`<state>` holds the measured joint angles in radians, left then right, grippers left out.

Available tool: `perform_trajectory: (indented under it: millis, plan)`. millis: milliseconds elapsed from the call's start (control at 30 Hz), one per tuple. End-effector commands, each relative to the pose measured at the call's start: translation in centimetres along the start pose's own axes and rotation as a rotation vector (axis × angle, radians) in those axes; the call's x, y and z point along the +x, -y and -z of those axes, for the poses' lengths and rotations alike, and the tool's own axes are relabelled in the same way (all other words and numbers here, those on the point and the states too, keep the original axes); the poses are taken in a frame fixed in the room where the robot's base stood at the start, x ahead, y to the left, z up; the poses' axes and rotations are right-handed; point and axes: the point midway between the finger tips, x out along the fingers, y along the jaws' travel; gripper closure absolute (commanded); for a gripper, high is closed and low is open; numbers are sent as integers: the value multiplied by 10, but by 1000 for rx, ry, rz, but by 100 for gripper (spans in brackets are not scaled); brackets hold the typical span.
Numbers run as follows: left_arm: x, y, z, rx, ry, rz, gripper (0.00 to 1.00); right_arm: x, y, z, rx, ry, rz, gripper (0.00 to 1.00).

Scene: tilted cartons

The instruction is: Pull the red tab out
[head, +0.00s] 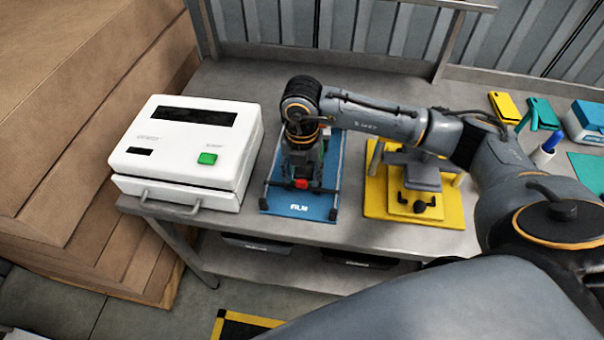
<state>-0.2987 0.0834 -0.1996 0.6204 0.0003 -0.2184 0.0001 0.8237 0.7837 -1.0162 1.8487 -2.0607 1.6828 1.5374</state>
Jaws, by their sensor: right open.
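The red tab (302,184) is a small red piece near the front of the blue film fixture (314,206), which is marked FILM. My right gripper (301,174) points down over this fixture, with its fingertips close to the tab. It is open. I cannot tell from this view whether the fingers touch the tab or stand just above it. The wrist and gripper hide the middle of the fixture. My left gripper is not in view.
A white machine (188,150) with a green button stands left of the fixture. A yellow fixture (450,210) stands to the right, under my right arm. Yellow and teal items (540,110) lie at the far right. Large cartons (80,120) fill the left side.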

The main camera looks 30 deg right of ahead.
Motion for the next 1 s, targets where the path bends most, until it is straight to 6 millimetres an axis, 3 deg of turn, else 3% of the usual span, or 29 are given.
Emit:
perform_trajectory:
  millis: [533, 700, 1000]
  plan:
    - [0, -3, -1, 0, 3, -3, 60, -102, 0, 0, -1, 4, -3, 51]
    - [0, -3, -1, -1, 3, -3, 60, -114, 0, 0, -1, 2, -2, 51]
    - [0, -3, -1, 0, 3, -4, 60, -115, 0, 0, -1, 1, -1, 51]
